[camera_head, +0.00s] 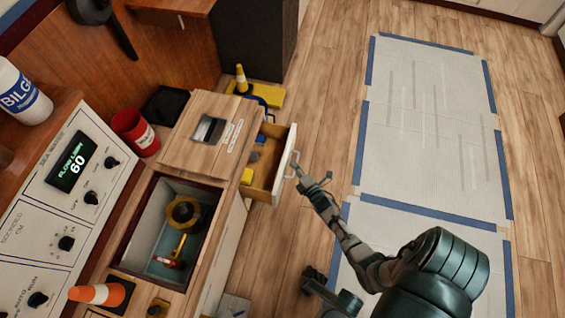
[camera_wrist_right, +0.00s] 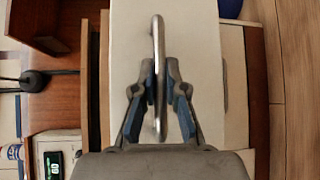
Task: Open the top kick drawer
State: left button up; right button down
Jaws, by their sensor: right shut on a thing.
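The top kick drawer (camera_head: 279,178) stands pulled out from the wooden cabinet in the head view, with a white front and yellow and blue things inside. Its metal bar handle (camera_head: 291,165) also shows upright in the right wrist view (camera_wrist_right: 158,40). My right gripper (camera_head: 300,172) is at the drawer front, its blue-padded fingers (camera_wrist_right: 160,90) shut on the handle from both sides.
An open bin (camera_head: 152,236) holding a yellow roll is left of the drawer. A control panel (camera_head: 45,215), a red cup (camera_head: 135,132) and an orange cone (camera_head: 100,294) are further left. A taped white floor mat (camera_head: 425,130) lies right, with open wood floor around it.

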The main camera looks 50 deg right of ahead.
jog(key=s+d, duration=0.2)
jog(key=s, duration=0.5)
jog(key=shift+s+d+f+p, duration=0.2)
jog(key=shift+d+f+p, duration=0.1)
jog(key=shift+d+p, duration=0.1)
jog(key=c, duration=1.2)
grip_release()
jog(key=shift+w+r, duration=0.1)
jog(key=v, duration=1.2)
